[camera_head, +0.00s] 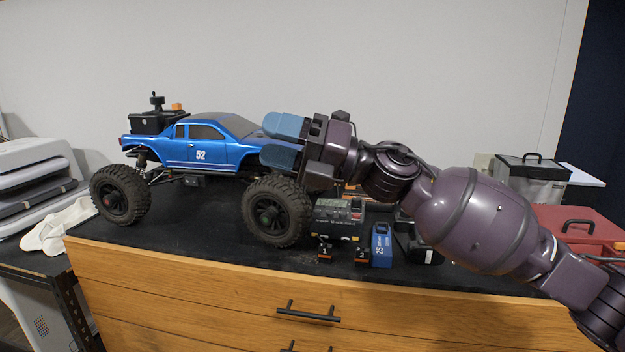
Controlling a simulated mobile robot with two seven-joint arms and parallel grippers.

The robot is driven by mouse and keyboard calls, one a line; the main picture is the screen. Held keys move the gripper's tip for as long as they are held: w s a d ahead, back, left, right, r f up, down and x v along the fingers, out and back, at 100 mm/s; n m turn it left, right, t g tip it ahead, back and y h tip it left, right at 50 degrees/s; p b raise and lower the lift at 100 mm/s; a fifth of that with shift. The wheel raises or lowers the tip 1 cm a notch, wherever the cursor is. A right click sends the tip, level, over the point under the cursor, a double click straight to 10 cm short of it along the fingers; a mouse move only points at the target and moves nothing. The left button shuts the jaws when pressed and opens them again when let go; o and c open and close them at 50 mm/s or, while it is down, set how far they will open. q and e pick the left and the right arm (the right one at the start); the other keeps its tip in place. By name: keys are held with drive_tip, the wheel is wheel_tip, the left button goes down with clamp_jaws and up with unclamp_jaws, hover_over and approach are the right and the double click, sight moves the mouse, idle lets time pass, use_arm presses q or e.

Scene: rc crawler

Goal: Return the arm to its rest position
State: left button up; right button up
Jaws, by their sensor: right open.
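My right gripper (284,140) reaches in from the right on its purple arm. Its blue-grey fingers are apart, at the front end of the blue RC crawler (215,150). The fingers overlap the car's front body in the picture; I cannot tell whether they touch it. I see nothing held between them. The crawler, marked 52, stands on its large black tyres on the dark top of a wooden cabinet (160,265). The gripper and arm hide the car's nose and part of the cabinet top. My left gripper is not in view.
A dark charger-like box (339,220), a blue battery pack (381,246) and small numbered black blocks (362,256) sit below my right arm. A red toolbox (580,228) and a silver-black case (532,180) stand right. A printer (35,180) and white cloth (60,226) lie left.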

drive_tip(key=w+d+f+m+t+h, duration=0.3)
drive_tip(key=d+f+m+t, duration=0.2)
drive_tip(key=f+m+t, duration=0.45)
drive_tip(key=w+d+f+m+t+h, duration=0.2)
drive_tip(key=w+d+f+m+t, duration=0.3)
drive_tip(key=m, duration=0.7)
drive_tip(key=s+d+f+m+t+h, duration=0.1)
drive_tip(key=s+d+f+m+h, duration=0.1)
drive_tip(key=d+f+m+h, duration=0.5)
drive_tip(key=s+d+f+m+t+h, duration=0.2)
drive_tip(key=d+f+m, duration=0.15)
drive_tip(key=f, duration=0.55)
drive_tip(key=s+d+f+m+g+h, duration=0.2)
drive_tip(key=s+d+f+m, duration=0.1)
drive_tip(key=s+f, duration=0.6)
drive_tip(key=s+d+f+m+g+h, duration=0.2)
drive_tip(key=s+d+f, duration=0.3)
drive_tip(key=s+f, duration=0.4)
drive_tip(key=s+d+f+m+g+h, duration=0.3)
drive_tip(key=s+d+f+m, duration=0.1)
drive_tip(key=s+f, duration=0.5)
drive_tip(key=shift+s, duration=0.2)
